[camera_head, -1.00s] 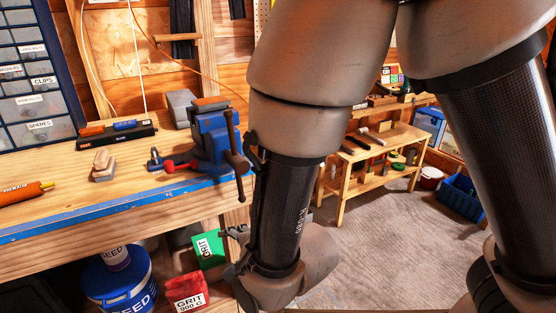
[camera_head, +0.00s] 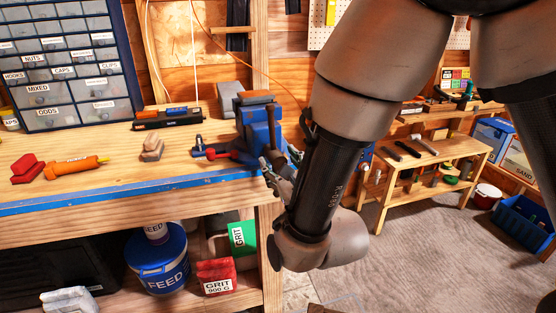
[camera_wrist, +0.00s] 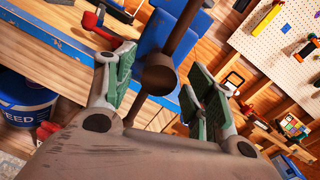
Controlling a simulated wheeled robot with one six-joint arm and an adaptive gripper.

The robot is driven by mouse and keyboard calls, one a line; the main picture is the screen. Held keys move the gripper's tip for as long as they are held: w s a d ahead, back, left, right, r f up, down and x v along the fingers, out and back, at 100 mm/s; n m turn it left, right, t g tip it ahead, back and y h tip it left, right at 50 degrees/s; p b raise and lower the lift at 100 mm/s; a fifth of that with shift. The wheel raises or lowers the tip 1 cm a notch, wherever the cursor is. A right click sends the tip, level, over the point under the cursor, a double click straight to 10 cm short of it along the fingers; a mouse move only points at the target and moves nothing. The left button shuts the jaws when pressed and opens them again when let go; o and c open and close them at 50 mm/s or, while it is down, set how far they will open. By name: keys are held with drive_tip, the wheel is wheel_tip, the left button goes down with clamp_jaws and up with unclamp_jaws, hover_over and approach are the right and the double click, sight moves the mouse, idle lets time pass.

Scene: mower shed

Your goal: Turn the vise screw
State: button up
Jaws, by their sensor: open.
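The blue vise (camera_head: 250,128) is mounted at the right end of the workbench. In the wrist view its blue body (camera_wrist: 190,38) lies just beyond my fingers. The vise screw (camera_wrist: 159,76) shows there as a round dark brown head, with a long handle bar (camera_wrist: 184,28) crossing it at a slant. My gripper (camera_wrist: 157,82) is open, with one green-padded finger on each side of the screw head. I cannot tell whether either pad touches it. In the head view my gripper (camera_head: 274,168) is at the vise's front, and my arm hides part of the screw.
The workbench (camera_head: 120,195) has a blue front edge. A small red-and-blue clamp (camera_head: 215,153), a wooden block (camera_head: 152,148) and an orange tube (camera_head: 75,167) lie left of the vise. A blue feed bucket (camera_head: 158,262) and grit boxes stand below.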

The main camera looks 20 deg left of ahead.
drive_tip(key=shift+x, duration=1.15)
drive_tip(key=c, duration=1.1)
drive_tip(key=shift+o, duration=0.2)
drive_tip(key=shift+n, duration=0.3)
